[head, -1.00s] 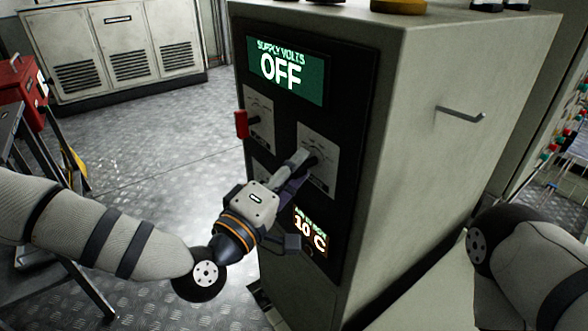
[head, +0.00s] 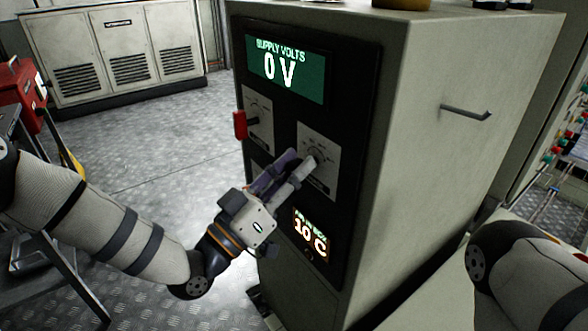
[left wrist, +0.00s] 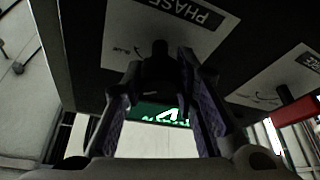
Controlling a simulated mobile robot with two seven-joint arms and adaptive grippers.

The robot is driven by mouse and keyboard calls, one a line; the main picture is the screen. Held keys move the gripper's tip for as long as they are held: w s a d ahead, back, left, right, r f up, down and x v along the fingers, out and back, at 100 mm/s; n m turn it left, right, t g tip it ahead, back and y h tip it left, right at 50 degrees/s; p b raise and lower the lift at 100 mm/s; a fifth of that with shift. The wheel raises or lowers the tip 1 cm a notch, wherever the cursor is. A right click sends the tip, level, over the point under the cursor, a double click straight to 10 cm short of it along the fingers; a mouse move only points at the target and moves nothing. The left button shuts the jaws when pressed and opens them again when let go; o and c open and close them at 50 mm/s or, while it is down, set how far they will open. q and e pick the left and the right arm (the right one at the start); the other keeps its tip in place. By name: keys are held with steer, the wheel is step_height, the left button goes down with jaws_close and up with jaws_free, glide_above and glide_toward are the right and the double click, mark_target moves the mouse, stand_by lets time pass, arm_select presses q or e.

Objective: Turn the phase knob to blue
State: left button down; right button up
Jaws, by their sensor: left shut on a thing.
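The phase knob (head: 315,158) sits on a pale square plate (head: 329,143) on the dark front panel of the cabinet. In the left wrist view the plate reads "PHASE" upside down, and the dark knob (left wrist: 160,50) lies between my fingers. My left gripper (head: 302,162) is shut on the knob, its two fingers (left wrist: 158,72) on either side of it.
A second plate (head: 258,107) with a red handle (head: 240,125) is left of the phase plate. The upper display (head: 285,70) reads "SUPPLY VOLTS 0 V"; the lower display (head: 311,229) reads "10 C". A metal handle (head: 466,111) sticks out of the cabinet's right side.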

arm_select(q)
steer(key=shift+m+g+h, duration=0.3)
steer(key=shift+m+h, duration=0.2)
steer(key=shift+m, duration=0.6)
steer(key=c, duration=1.3)
jaws_free()
steer(key=v, duration=1.2)
